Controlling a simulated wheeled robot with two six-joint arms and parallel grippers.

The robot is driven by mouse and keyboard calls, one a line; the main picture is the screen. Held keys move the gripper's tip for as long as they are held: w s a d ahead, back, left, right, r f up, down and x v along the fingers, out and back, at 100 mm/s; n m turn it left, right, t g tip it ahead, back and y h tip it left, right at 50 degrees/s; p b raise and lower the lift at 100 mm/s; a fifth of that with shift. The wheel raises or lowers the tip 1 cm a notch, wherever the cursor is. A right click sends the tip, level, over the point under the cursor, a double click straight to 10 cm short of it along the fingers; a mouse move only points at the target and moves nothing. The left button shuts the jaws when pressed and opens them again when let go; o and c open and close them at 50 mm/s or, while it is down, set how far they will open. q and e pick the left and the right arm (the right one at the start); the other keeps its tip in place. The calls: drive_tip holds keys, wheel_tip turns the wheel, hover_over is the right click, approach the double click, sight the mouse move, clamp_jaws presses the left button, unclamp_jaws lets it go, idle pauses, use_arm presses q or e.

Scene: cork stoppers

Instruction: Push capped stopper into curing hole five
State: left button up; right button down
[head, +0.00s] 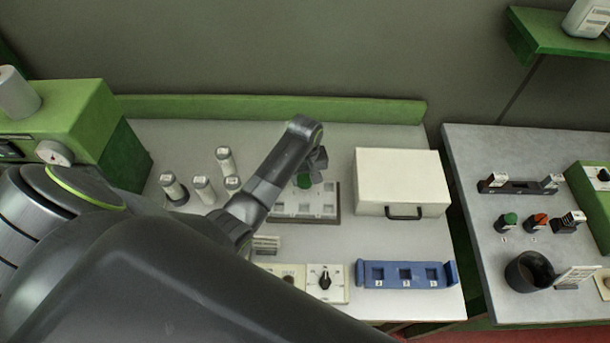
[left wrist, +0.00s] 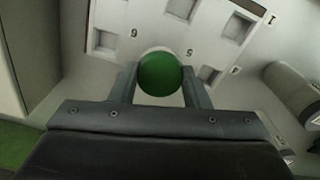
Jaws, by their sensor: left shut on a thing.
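My left gripper (head: 312,165) is over the back edge of the white curing block (head: 331,216). It is shut on a green-capped stopper, whose round cap (left wrist: 160,73) sits between the two fingers in the left wrist view. In that view the cap lies beside the printed 5 on the block (left wrist: 150,18) and covers the spot there. How deep the stopper sits is hidden. In the head view a green cap (head: 303,181) shows just below the fingers. My right gripper is not in view.
A white box (head: 398,172) stands close right of the block. Several pale cylinders (head: 203,188) stand to the left, near my arm. A blue rack (head: 405,284) and a knob panel (head: 325,283) lie at the front. A second table (head: 480,230) stands right, across a gap.

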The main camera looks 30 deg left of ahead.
use_arm(q)
drive_tip(key=shift+f, duration=0.3)
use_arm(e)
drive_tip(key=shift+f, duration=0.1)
use_arm(q)
drive_tip(key=o, duration=1)
drive_tip(key=shift+o, duration=0.2)
